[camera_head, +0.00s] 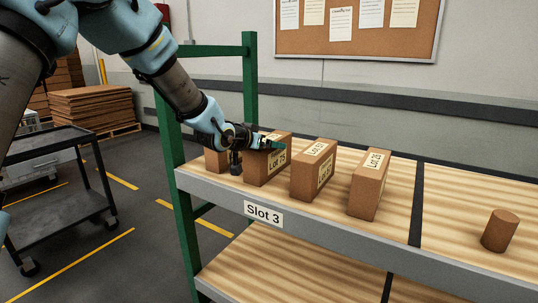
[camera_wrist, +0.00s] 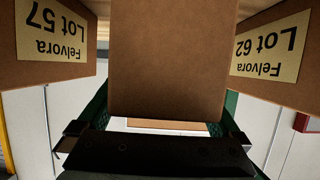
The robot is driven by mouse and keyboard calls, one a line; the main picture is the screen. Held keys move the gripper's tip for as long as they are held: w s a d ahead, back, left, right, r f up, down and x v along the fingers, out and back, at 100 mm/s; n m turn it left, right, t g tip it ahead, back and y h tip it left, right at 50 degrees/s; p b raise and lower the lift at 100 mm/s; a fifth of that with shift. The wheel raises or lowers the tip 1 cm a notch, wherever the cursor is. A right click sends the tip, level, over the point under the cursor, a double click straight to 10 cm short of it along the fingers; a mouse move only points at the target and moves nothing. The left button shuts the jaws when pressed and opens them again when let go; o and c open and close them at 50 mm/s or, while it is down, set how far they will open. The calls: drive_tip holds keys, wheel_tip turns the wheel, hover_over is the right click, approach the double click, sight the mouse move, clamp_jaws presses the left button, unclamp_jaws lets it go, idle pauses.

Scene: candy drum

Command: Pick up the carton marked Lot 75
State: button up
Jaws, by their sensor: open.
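The carton marked Lot 75 (camera_head: 262,178) is a brown box standing upright on the upper shelf, second from the left in its row. It fills the middle of the wrist view (camera_wrist: 167,60), where its label does not show. My gripper (camera_head: 270,143) is at its upper part in the head view and hides part of it. In the wrist view my gripper (camera_wrist: 166,108) is open, with one dark green finger on each side of this carton. I cannot tell whether the fingers touch it.
The Lot 57 carton (camera_head: 304,182) stands close on its right, the Lot 62 carton (camera_wrist: 268,45) on its other side. Another carton (camera_head: 365,195) stands farther right, then a brown cylinder (camera_head: 500,231). A green shelf post (camera_head: 250,80) rises behind my gripper. A dark cart (camera_head: 50,150) stands left.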

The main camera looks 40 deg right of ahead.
drive_tip(key=shift+c, duration=0.2)
clamp_jaws()
idle(0.6)
